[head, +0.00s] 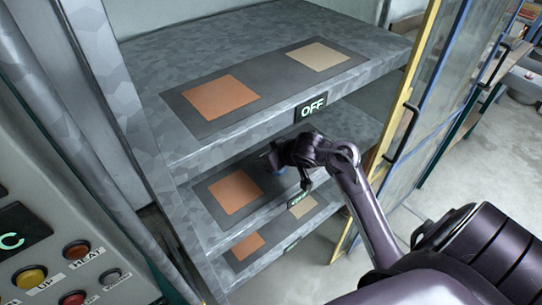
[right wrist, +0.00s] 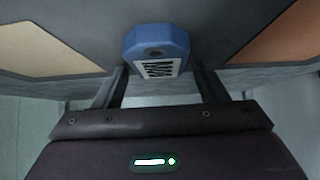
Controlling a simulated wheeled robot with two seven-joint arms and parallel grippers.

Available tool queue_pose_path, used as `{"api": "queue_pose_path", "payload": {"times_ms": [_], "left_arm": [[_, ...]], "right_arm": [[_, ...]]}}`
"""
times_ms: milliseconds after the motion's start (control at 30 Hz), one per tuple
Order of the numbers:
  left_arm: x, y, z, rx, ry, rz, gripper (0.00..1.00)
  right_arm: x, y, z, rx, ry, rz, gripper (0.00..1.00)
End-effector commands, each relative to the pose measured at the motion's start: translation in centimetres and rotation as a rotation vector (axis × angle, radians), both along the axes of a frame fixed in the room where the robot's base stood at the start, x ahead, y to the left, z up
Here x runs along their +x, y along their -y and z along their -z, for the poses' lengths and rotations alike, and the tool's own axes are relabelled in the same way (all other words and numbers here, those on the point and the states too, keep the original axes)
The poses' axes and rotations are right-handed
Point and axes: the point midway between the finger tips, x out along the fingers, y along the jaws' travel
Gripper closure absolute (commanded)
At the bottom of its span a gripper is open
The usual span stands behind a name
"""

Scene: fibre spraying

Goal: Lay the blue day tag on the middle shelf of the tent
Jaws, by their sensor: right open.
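The blue tag (right wrist: 157,45) has a white label with dark marks. In the right wrist view it lies on the dark strip of the middle shelf (head: 358,130), between a beige and an orange square. My right gripper (head: 272,160) reaches over the middle shelf from the right. In the right wrist view its fingers (right wrist: 163,82) are apart, one on each side of the tag's near end, with gaps visible. My left gripper is not in view.
The top shelf (head: 180,60), with an "OFF" sign (head: 311,107), overhangs the middle one. A lower shelf (head: 270,262) lies beneath. An open glazed door (head: 425,90) stands at the right. A control panel (head: 60,250) with buttons is at the left front.

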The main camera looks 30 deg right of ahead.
Motion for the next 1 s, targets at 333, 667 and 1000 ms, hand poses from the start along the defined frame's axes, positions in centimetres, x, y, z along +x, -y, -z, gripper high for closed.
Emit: {"api": "queue_pose_path", "payload": {"times_ms": [333, 667, 1000], "left_arm": [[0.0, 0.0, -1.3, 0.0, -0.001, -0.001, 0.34], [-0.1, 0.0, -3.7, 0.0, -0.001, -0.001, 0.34], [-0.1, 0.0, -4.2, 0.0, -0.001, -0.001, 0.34]], "right_arm": [[-2.3, 0.2, -3.0, -0.002, 0.002, 0.001, 0.34], [-7.0, 0.5, -7.7, -0.003, 0.0, 0.0, 0.34], [-8.5, 0.6, -8.8, 0.001, 0.0, 0.001, 0.34]]}}
